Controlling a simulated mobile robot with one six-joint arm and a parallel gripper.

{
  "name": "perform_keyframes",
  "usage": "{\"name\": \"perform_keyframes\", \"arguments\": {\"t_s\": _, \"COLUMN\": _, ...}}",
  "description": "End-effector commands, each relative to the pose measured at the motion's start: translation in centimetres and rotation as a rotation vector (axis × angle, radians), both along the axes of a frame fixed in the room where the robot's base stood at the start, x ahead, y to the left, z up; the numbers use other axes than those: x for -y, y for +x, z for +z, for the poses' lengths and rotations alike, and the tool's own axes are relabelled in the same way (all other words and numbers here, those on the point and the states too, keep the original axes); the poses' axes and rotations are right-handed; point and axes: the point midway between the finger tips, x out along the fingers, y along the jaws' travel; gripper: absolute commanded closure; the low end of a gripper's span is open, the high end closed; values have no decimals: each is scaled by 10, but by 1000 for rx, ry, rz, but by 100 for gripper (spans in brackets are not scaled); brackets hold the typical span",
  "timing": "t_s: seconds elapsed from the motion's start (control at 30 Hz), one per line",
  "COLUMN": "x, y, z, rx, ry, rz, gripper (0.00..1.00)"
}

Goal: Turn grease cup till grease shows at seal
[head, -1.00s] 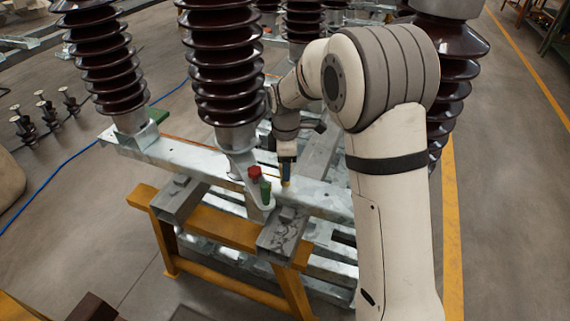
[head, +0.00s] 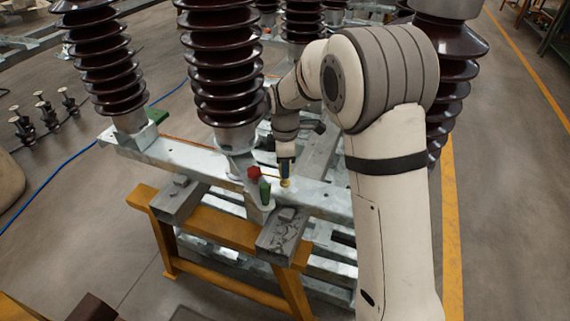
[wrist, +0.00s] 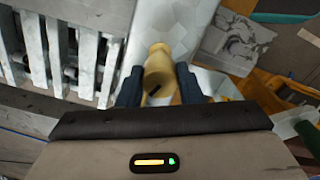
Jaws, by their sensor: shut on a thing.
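The brass grease cup (wrist: 158,66) is between the blue fingers of my gripper (wrist: 159,86) in the wrist view. A short dark mark shows on the cup's near face. In the head view my gripper (head: 286,172) points down at the galvanised beam, shut on the cup (head: 285,183), of which only a small yellow bit shows. The seal and any grease at it cannot be made out in either view.
A red part (head: 254,173) and a green part (head: 265,190) stand just left of my gripper. A brown ribbed insulator (head: 225,80) rises close behind them. The galvanised beam (head: 190,158) rests on an orange trestle (head: 225,230).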

Motion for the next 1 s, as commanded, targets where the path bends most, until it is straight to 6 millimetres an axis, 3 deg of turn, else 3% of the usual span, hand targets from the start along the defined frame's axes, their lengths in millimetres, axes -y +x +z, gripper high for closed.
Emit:
{"name": "perform_keyframes", "arguments": {"t_s": 0.37, "x": 0, "y": -1, "z": 1, "rx": -2, "ry": 0, "rz": -201, "gripper": 90}}
{"name": "perform_keyframes", "arguments": {"t_s": 1.0, "x": -1, "y": -1, "z": 1, "rx": -1, "ry": -1, "rz": -804, "gripper": 90}}
